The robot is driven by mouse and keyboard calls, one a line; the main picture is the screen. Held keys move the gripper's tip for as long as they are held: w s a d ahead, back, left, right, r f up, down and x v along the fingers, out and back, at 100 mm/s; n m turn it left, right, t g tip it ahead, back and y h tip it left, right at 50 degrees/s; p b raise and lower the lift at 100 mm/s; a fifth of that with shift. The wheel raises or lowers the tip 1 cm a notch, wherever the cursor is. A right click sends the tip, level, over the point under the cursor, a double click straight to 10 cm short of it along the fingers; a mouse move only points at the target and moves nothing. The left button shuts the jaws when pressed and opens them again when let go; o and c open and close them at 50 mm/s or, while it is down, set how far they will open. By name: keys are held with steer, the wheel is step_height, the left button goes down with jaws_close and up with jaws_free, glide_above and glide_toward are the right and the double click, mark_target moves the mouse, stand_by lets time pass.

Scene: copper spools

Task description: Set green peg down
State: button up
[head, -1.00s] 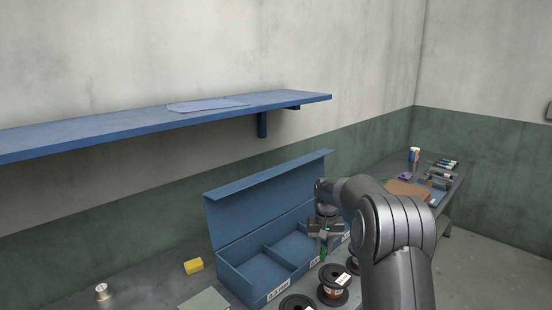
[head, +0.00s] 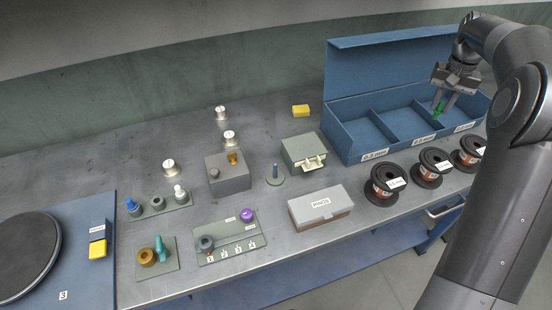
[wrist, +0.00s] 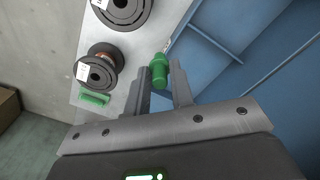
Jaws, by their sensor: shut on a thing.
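The green peg (head: 438,111) is held between the fingers of my gripper (head: 445,104), which is shut on it. In the wrist view the green peg (wrist: 159,72) sticks out past the fingertips (wrist: 160,88). My gripper is over the front part of the open blue compartment box (head: 352,151), at its right side. I cannot tell how high the peg is above the box. Another green piece (wrist: 95,99) lies by a spool in the wrist view.
Black-flanged copper spools (head: 384,185) line the bench in front of the box.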

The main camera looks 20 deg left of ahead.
steer(key=s+a, duration=0.5)
steer(key=a, duration=0.8)
glide_above(269, 164)
steer(key=shift+n, duration=0.3)
step_height(269, 164, down, 12)
steer(key=shift+s+f, duration=0.1)
steer(key=shift+f, duration=2)
steer(key=shift+f, duration=0.15)
steer(key=o, duration=0.9)
